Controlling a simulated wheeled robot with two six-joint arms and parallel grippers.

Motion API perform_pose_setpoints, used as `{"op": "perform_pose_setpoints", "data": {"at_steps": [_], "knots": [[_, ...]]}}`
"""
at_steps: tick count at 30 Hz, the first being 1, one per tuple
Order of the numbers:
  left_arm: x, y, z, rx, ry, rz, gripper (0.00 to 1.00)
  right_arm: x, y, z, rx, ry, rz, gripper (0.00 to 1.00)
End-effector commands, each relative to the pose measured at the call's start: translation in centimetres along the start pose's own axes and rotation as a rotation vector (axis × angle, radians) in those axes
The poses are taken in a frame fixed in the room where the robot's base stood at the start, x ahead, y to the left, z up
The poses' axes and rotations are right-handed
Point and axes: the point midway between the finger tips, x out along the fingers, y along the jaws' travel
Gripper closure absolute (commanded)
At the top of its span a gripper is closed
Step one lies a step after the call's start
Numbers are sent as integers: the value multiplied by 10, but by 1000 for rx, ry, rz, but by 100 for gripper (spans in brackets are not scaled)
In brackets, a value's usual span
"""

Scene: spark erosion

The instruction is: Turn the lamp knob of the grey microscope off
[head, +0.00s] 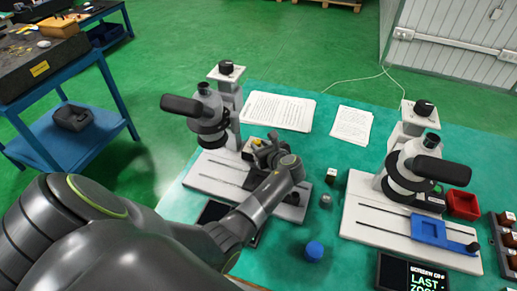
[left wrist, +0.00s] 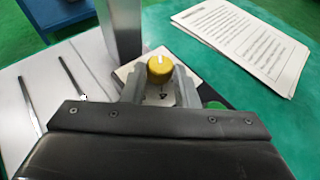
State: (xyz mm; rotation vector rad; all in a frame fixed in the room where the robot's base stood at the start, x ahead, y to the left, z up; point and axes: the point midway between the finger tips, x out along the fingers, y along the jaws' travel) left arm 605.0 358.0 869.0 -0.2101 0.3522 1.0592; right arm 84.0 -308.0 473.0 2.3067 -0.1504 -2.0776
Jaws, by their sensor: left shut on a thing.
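The grey microscope (head: 208,110) stands at the left of the green table, on a pale base (head: 210,178). Its yellow lamp knob (left wrist: 160,68) shows in the left wrist view on a light panel beside the grey column (left wrist: 120,28). A white line on the knob points roughly away from my gripper. In the head view the gripper mostly hides the knob. My right gripper is out of view.
A second, whiter microscope (head: 410,165) stands at the right, with a blue tray (head: 428,231) on its base. Paper sheets (head: 280,110) lie behind my gripper. A display (head: 411,274) is at the front.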

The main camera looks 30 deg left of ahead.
Motion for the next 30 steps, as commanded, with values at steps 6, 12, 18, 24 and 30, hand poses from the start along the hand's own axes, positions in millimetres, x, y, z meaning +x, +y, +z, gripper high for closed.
{"op": "perform_pose_setpoints", "data": {"at_steps": [6,12,18,24,30], "knots": [[2,-8,-3,-79,0,189,96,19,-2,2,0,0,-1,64],[5,-13,-4,-151,-1,365,96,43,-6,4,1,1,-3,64],[7,-17,-4,-214,0,515,96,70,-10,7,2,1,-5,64],[9,-19,-4,-262,2,634,96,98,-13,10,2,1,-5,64],[10,-21,-3,-296,3,717,96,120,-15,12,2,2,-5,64]]}}
